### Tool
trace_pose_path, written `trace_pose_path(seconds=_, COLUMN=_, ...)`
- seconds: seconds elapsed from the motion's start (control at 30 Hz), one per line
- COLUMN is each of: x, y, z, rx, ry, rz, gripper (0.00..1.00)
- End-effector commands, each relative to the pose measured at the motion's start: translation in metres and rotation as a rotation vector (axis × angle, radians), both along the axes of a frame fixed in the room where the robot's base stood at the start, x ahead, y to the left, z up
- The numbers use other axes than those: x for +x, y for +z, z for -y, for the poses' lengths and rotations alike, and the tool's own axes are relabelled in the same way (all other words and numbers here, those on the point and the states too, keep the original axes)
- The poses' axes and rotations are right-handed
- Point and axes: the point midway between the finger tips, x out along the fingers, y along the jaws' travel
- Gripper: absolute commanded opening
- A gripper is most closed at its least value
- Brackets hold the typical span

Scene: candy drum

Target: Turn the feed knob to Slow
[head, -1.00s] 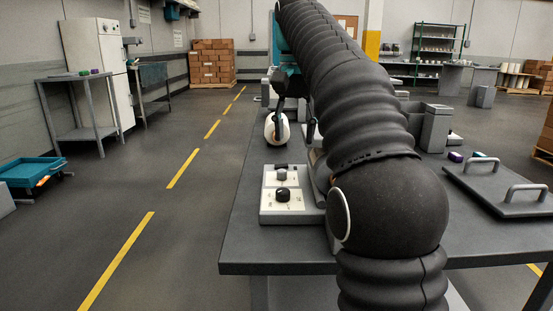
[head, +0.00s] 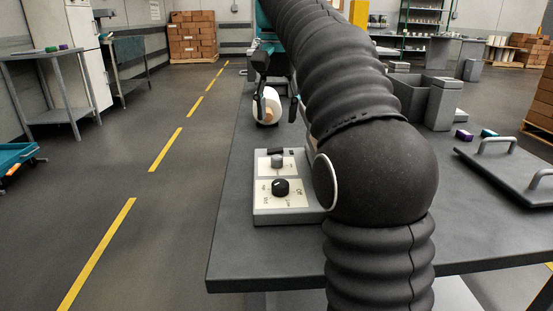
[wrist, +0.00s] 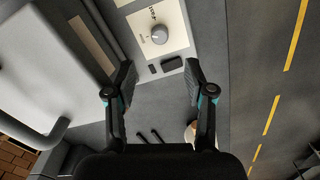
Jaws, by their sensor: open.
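A white control panel with a grey base (head: 262,212) sits on the table, left of my arm. Its nearer plate carries a black knob (head: 281,187) with printed labels around it. Its farther plate carries a grey knob (head: 276,161), which also shows in the wrist view (wrist: 159,34) with small lettering beside it. My gripper (head: 278,110) is open beyond the panel. In the wrist view its fingertips (wrist: 160,75) stand apart and empty, short of the grey knob, touching neither knob.
A white round thing (head: 267,106) stands on the table beyond the panel, near my fingers. A grey plate with two handles (head: 515,165), a purple block (head: 464,135) and a grey box (head: 441,103) are at the right. The table's left strip is clear.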

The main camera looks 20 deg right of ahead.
Motion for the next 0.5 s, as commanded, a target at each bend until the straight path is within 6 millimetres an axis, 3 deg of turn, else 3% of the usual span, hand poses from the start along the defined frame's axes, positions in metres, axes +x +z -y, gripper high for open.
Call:
trace_pose_path(seconds=0.03, x=-0.001, y=-0.015, z=0.000, rx=0.001, ry=0.000, rz=-0.003, gripper=0.54)
trace_pose_path(seconds=0.2, x=-0.001, y=-0.047, z=0.001, rx=0.000, ry=-0.001, rz=-0.002, gripper=0.54)
trace_pose_path(seconds=0.5, x=0.000, y=-0.091, z=0.001, rx=0.000, ry=-0.001, rz=-0.001, gripper=0.54)
